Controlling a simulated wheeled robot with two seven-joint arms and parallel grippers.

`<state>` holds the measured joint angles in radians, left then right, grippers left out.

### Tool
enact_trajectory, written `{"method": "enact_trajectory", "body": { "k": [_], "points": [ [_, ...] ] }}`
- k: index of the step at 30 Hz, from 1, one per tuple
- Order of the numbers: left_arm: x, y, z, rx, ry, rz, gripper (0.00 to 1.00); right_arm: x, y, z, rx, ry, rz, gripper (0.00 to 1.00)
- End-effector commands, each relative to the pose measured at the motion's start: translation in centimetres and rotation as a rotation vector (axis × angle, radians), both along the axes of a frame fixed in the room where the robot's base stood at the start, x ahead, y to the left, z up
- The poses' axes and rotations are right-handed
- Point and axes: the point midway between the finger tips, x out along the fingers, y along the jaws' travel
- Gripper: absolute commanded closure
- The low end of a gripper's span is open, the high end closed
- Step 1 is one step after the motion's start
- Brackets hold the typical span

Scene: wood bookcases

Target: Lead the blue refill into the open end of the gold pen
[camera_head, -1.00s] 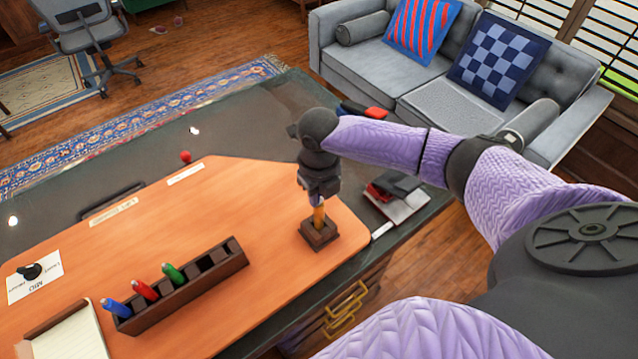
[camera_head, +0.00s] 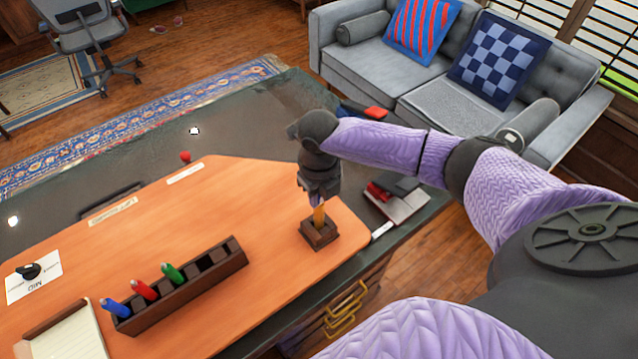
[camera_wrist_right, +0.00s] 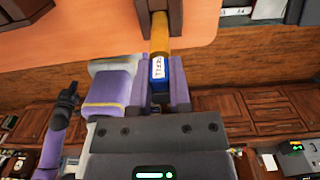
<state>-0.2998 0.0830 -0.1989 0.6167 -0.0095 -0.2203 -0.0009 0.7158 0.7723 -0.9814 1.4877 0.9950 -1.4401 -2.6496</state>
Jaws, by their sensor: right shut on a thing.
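The gold pen (camera_head: 319,216) stands upright in a small dark wooden block (camera_head: 321,240) near the right edge of the orange desk top. My right gripper (camera_head: 316,199) is above it, shut on the blue refill. In the right wrist view the blue refill (camera_wrist_right: 158,72), with a white label, lies between the two purple-grey fingers, in line with the gold pen (camera_wrist_right: 160,38). The refill's end meets the pen's open end; how far it is inside, I cannot tell. A purple arm with a dark end shows at the left of the wrist view, probably my left arm (camera_wrist_right: 68,95).
A dark wooden rack (camera_head: 190,297) holds blue, red and green sticks, with empty slots at its right end. A notepad tray (camera_head: 70,335) lies at the lower left. A card with a red and dark object (camera_head: 400,205) lies right of the block.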

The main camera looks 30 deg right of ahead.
Motion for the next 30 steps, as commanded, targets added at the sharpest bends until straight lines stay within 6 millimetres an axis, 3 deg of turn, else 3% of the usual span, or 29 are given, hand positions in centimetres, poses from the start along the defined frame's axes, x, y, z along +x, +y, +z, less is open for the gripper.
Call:
{"method": "enact_trajectory", "body": {
  "k": [5, 6, 11, 12, 20, 30],
  "points": [
    [0.0, 0.0, -0.1, 0.0, 0.0, 0.0, 1.0, 0.0, 0.0, -0.2, 0.0, 0.0, 0.0, 1.0],
    [0.0, 0.0, -0.1, 0.0, 0.0, 0.0, 1.0, 0.0, 0.0, -0.2, 0.0, 0.0, 0.0, 0.72],
    [0.0, 0.1, -0.1, 0.001, 0.0, -0.001, 1.0, 0.0, 0.0, -0.2, 0.0, 0.0, 0.0, 0.39],
    [0.0, 0.1, -0.1, 0.002, 0.0, -0.001, 1.0, 0.0, 0.0, -0.2, 0.0, 0.0, 0.0, 0.36],
    [0.1, 0.5, 0.1, 0.008, -0.002, -0.002, 1.0, 0.0, 0.0, 0.4, -0.001, -0.001, 0.001, 0.36],
    [0.1, 0.5, 1.5, 0.008, -0.004, 0.001, 1.0, 0.1, 0.0, 8.3, -0.001, -0.003, 0.001, 0.36]
  ]
}}
